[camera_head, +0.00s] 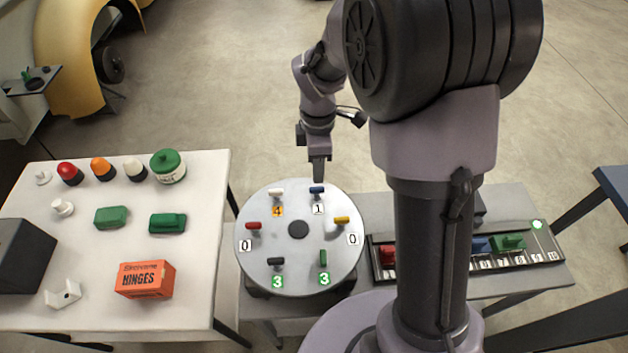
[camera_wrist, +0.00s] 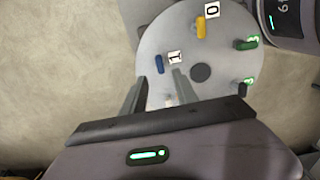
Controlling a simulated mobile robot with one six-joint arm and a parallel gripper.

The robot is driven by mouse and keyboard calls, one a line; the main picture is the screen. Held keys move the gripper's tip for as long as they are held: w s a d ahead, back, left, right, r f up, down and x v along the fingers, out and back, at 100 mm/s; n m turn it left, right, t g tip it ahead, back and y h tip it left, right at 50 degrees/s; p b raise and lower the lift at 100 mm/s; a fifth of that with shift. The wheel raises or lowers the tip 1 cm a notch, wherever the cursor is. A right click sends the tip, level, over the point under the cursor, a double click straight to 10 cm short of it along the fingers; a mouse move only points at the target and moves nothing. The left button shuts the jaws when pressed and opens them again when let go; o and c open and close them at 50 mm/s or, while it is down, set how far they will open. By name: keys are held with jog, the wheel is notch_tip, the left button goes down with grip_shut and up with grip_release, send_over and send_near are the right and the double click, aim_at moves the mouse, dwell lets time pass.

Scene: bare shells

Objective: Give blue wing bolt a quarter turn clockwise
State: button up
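The blue wing bolt (camera_head: 317,190) stands at the far edge of a round grey disc (camera_head: 298,205), beside a card reading 1 (camera_head: 318,209). In the wrist view the blue wing bolt (camera_wrist: 159,64) lies just beyond the fingertips, in the gap between them. My gripper (camera_head: 318,180) points down over the bolt in the head view. In the wrist view my gripper (camera_wrist: 158,75) has its two fingers spread with nothing between them. Whether a finger touches the bolt cannot be told.
The disc also carries white (camera_head: 275,192), yellow (camera_head: 342,220), green (camera_head: 323,258), black (camera_head: 276,262) and red (camera_head: 253,226) wing bolts with number cards. A slider panel (camera_head: 548,254) stands to the right. A white table (camera_head: 205,270) with several objects stands left.

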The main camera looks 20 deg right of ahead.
aim_at(317, 188)
notch_tip(317, 188, down, 8)
jog(key=shift+r+b, duration=0.1)
jog(key=shift+b, duration=0.85)
grip_shut()
